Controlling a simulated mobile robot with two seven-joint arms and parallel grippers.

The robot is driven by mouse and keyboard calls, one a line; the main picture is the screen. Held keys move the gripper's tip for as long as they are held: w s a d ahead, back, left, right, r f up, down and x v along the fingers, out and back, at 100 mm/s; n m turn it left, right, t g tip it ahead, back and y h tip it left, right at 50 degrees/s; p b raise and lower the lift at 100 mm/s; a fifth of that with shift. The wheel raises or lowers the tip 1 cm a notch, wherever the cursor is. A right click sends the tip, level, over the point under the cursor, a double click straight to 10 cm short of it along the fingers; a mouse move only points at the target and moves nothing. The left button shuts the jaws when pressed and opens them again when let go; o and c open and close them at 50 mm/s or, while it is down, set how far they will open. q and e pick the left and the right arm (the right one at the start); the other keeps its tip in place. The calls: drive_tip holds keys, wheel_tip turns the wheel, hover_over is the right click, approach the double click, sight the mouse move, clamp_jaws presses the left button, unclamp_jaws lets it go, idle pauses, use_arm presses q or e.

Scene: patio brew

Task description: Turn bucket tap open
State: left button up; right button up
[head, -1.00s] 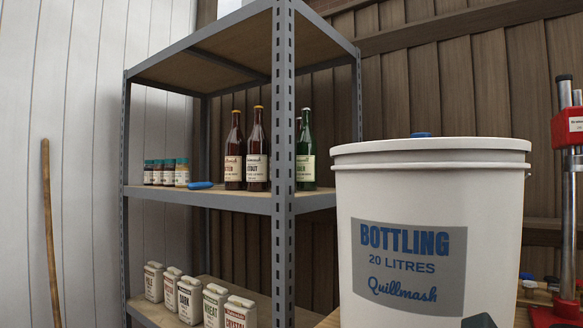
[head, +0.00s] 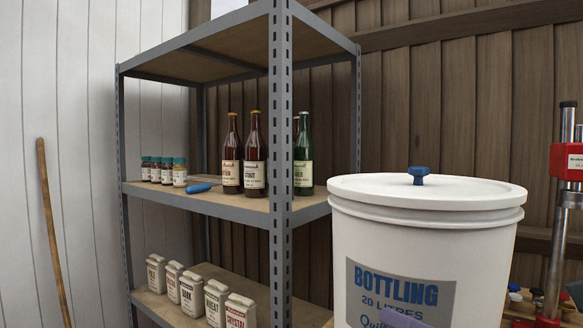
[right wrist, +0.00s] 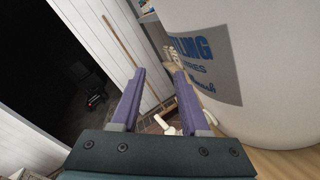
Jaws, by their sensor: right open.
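The white bottling bucket (head: 450,235) stands at the right in the head view, with a lid and a blue knob on top. Its lower part is out of that view. In the right wrist view its curved wall (right wrist: 255,50) fills the upper right. A small white piece (right wrist: 166,125), probably the tap, shows between the fingers there; how its lever is turned is unclear. My right gripper (right wrist: 158,72) is open, with its two purple fingers spread beside the bucket. One purple finger also shows at the bottom edge of the head view. My left gripper is not in view.
A grey metal shelf (head: 281,150) stands left of the bucket with bottles (head: 253,160), small jars and several white packs (head: 215,300). A red bench tool (head: 566,162) stands right of the bucket. A wooden surface (right wrist: 280,160) lies under the bucket.

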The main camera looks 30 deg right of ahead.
drive_tip(key=r+m+h+p, duration=0.1)
drive_tip(key=r+m+p, duration=0.1)
drive_tip(key=r+p, duration=0.1)
drive_tip(key=r+m+g+h+p, duration=0.1)
drive_tip(key=r+m+p, duration=0.2)
drive_tip(key=p, duration=0.1)
drive_tip(key=d+r+m+g+h+p, duration=0.1)
drive_tip(key=r+m+p, duration=0.2)
drive_tip(key=r, duration=0.1)
drive_tip(key=shift+h, duration=0.4)
wheel_tip(320, 180, up, 6)
drive_tip(key=s+m+g+h+p, duration=0.1)
drive_tip(key=s+m+g+p, duration=0.1)
drive_tip(key=m+p, duration=0.5)
drive_tip(key=g+p, duration=0.1)
drive_tip(key=p, duration=0.2)
drive_tip(key=shift+s+a+r+m, duration=0.15)
drive_tip(key=shift+a+m, duration=0.25)
